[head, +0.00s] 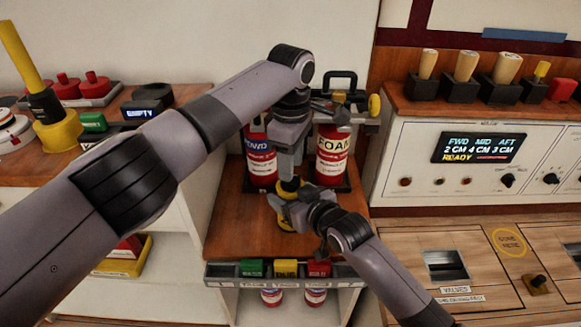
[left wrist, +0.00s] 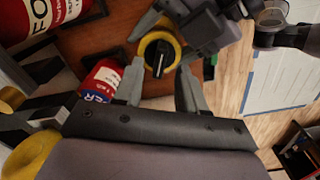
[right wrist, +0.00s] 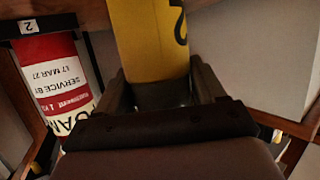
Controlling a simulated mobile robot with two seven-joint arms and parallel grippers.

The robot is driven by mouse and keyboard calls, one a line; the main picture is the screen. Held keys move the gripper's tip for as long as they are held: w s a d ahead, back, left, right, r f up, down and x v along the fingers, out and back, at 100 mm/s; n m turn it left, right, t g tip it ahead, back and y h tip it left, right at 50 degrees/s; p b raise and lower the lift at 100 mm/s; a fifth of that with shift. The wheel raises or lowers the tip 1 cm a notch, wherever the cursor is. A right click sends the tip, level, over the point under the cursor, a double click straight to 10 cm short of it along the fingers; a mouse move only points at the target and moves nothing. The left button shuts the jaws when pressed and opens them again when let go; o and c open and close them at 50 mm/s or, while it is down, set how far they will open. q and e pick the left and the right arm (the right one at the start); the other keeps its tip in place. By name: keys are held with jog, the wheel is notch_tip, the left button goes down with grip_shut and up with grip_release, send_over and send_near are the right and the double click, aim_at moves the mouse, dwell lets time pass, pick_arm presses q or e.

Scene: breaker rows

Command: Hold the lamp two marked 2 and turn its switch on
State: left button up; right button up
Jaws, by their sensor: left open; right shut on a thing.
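The lamp with the mark 2 (right wrist: 152,40) is a yellow cylinder between the fingers of my right gripper (right wrist: 162,88), which is shut on it. Its end, a yellow ring (left wrist: 176,48) with a black switch knob (left wrist: 158,58) carrying a pale bar, faces the left wrist camera. My left gripper (left wrist: 158,92) is open, its fingers pointing toward the knob end; I cannot tell whether they touch it.
Powder (head: 261,160) and foam (head: 333,155) extinguishers stand close behind the grippers. A tray of green, yellow and red blocks (head: 285,268) is in front. A similar yellow and black lamp (head: 57,130) stands on the left counter. A control panel (head: 478,150) is at right.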

pick_arm(q)
jog(key=shift+f, duration=1.1)
grip_shut()
